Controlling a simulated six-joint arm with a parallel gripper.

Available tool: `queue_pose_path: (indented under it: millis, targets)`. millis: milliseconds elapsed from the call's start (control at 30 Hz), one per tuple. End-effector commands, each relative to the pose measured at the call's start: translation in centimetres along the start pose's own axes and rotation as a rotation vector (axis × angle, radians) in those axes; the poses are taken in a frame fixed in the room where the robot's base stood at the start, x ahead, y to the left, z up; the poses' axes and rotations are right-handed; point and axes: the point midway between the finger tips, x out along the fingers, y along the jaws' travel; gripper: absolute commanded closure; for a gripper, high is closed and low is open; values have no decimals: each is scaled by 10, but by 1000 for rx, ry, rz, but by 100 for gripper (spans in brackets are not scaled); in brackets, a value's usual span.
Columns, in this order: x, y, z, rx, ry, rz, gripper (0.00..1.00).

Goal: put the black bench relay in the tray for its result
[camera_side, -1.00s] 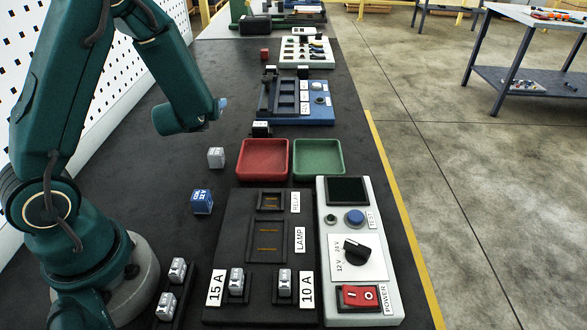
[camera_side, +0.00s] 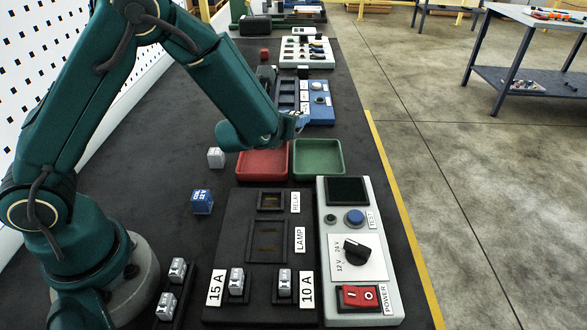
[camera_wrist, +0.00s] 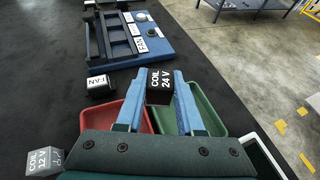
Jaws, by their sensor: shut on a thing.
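My gripper (camera_side: 300,122) is shut on the black relay (camera_wrist: 160,84), whose label reads COIL 24 V in the wrist view. The relay is held between the blue fingertips, above the trays; in the side view I cannot make it out. The green tray (camera_side: 319,172) is empty and lies below and close to my gripper; it also shows in the wrist view (camera_wrist: 207,108). The red tray (camera_side: 262,172) stands to its left, partly hidden behind my arm in the side view, and is seen beside the left finger in the wrist view (camera_wrist: 108,118).
A black block marked FAN (camera_wrist: 100,86) lies beyond the trays, near the blue fixture (camera_wrist: 140,45). A grey COIL 12 V relay (camera_side: 216,157) and a blue relay (camera_side: 202,201) stand left. The black test board (camera_side: 225,240) and the tester with its dark screen (camera_side: 348,190) are in front.

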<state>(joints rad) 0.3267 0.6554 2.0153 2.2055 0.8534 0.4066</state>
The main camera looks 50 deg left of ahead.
Motion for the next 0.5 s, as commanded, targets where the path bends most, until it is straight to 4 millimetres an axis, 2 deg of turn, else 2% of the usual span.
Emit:
queue_pose_path:
  millis: [33, 200, 333, 500]
  targets:
    - [3, -13, -7, 4, 1, -4, 100]
    - [13, -41, -22, 1, 0, -2, 100]
    - [16, -51, -27, 0, 0, 1, 100]
    - [20, -54, -36, 2, 3, 3, 100]
